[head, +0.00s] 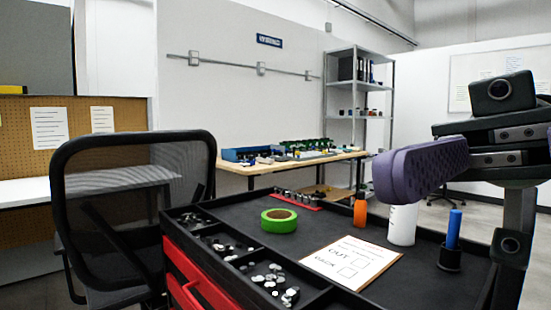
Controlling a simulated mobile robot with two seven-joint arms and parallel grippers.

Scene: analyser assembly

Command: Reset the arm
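My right gripper (388,177) comes in from the right in the head view, raised above the right part of the black-topped cart. Its purple fingers lie side by side with no gap showing, and nothing is seen between them. It touches nothing on the cart. The dark arm links and wrist camera behind it fill the right edge. My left arm and gripper are out of view.
The cart top (330,228) holds green tape (279,220), a paper card (352,262), an orange bottle (360,212), a white bottle (402,225), a blue cylinder (453,229) and bins of small parts. A black chair (130,190) stands left; a workbench (290,163) is behind.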

